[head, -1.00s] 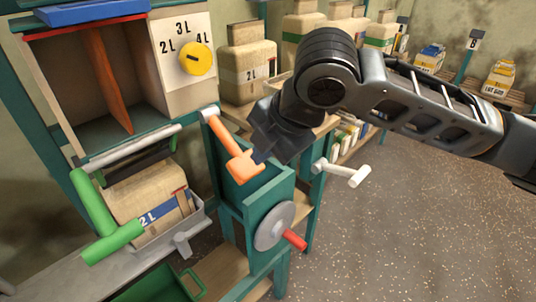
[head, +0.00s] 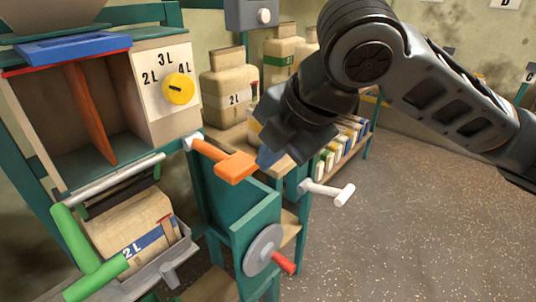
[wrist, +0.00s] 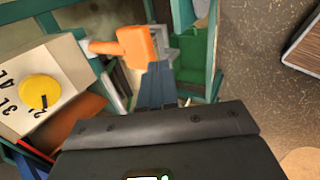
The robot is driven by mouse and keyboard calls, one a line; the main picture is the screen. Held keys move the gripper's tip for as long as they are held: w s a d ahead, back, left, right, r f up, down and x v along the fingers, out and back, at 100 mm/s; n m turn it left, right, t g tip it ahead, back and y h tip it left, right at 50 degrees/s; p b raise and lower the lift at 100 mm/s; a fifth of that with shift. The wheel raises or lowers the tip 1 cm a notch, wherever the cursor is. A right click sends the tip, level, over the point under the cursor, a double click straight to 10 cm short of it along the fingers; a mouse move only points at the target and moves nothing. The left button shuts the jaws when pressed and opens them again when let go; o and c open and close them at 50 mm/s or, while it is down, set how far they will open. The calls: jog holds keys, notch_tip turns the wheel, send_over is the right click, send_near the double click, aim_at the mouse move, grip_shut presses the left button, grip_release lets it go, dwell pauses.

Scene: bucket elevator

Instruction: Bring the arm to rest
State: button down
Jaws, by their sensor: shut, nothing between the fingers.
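My gripper (head: 267,158) is shut and empty, at the end of my dark arm, which reaches in from the right. Its blue-grey fingers also show in the wrist view (wrist: 157,85). The fingertips are close to the end of an orange lever (head: 232,167), which also shows in the wrist view (wrist: 136,45). I cannot tell whether they touch it. The lever points right and slightly down over a teal open-topped box (head: 240,225). My arm is bent, with its forearm high over the floor.
A red-handled crank wheel (head: 263,250) and a white handle (head: 330,193) sit below. A yellow dial (head: 180,88) and a green handle (head: 85,250) are left. The floor (head: 420,230) at right is clear.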

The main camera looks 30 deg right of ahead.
dwell(0.7)
jog(key=w+a+r+m+t+y+p, duration=0.1)
jog(key=a+r+m+t+y+p, duration=0.2)
jog(key=a+r+y, duration=0.4)
jog(key=w+a+r+m+t+y, duration=0.1)
jog(key=a+r+m+t+y, duration=0.3)
jog(key=a, duration=0.5)
jog(key=s+d+f+m+t+h+p, duration=0.2)
jog(key=s+d+f+m+h, duration=0.2)
jog(key=s+f+m+h, duration=0.4)
jog(key=s+d+f+m+t+h+p, duration=0.2)
jog(key=s+d+f+m+h, duration=0.25)
jog(key=s+f+m, duration=0.35)
jog(key=s+d+g+p, duration=0.1)
jog(key=s+d, duration=0.3)
jog(key=s, duration=0.5)
jog(key=s+d+f+n+g+p, duration=0.1)
jog(key=s+d, duration=0.3)
jog(key=s, duration=0.6)
jog(key=shift+s+d+f, duration=0.15)
jog(key=shift+s+f, duration=0.05)
jog(key=shift+s, duration=0.1)
